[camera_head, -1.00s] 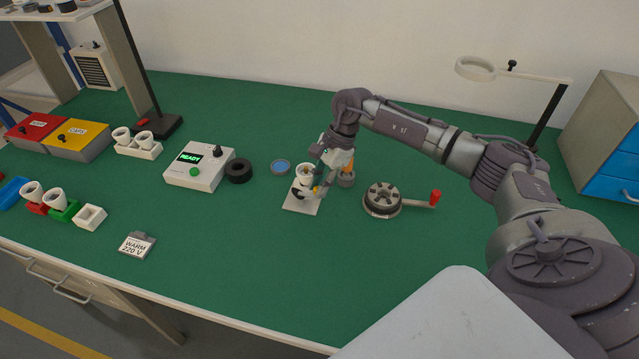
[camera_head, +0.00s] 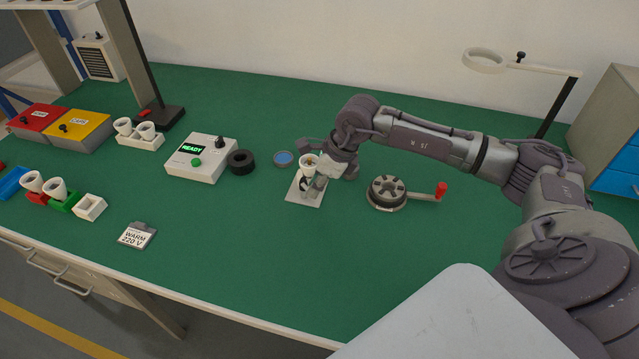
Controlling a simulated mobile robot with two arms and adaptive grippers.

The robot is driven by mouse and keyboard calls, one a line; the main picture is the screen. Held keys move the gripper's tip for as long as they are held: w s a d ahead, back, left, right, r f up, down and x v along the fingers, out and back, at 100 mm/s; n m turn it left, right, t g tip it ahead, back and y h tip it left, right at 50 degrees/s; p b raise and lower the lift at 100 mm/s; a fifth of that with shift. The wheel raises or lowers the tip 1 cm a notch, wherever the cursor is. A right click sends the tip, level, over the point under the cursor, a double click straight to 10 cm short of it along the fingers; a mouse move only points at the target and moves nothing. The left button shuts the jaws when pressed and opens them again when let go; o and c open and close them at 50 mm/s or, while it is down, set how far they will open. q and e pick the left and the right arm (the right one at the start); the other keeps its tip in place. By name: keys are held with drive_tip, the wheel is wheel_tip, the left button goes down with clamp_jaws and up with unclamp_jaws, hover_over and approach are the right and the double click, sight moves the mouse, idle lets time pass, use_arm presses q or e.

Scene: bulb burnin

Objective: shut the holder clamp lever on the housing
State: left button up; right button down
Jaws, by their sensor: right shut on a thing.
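The holder (camera_head: 302,196) is a pale plate with a small clamp on it, at the middle of the green bench. A white cup-shaped housing (camera_head: 309,162) stands upright in it, open end up. My right gripper (camera_head: 318,183) comes in from the right, low against the right side of the holder, just below the housing's rim. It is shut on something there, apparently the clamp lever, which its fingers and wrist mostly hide. I cannot tell the lever's angle. My left gripper is not in view.
A round fixture with a red-handled crank (camera_head: 387,192) stands right of the holder. A black ring (camera_head: 240,162), a blue-topped disc (camera_head: 283,158) and a tester reading READY (camera_head: 201,160) are to the left. The bench in front of the holder is clear.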

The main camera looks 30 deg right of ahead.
drive_tip(key=shift+w+a+m+t+h+b, duration=0.1)
drive_tip(key=shift+a+m+t+h+b, duration=0.3)
drive_tip(key=shift+m, duration=0.65)
drive_tip(key=shift+a+m+t+h+b, duration=0.2)
drive_tip(key=shift+a+m+b, duration=0.35)
drive_tip(key=shift+m, duration=0.5)
drive_tip(key=shift+d, duration=0.1)
drive_tip(key=c, duration=1.1)
unclamp_jaws()
drive_tip(key=shift+o, duration=0.2)
drive_tip(key=v, duration=1.2)
drive_tip(key=shift+r, duration=0.15)
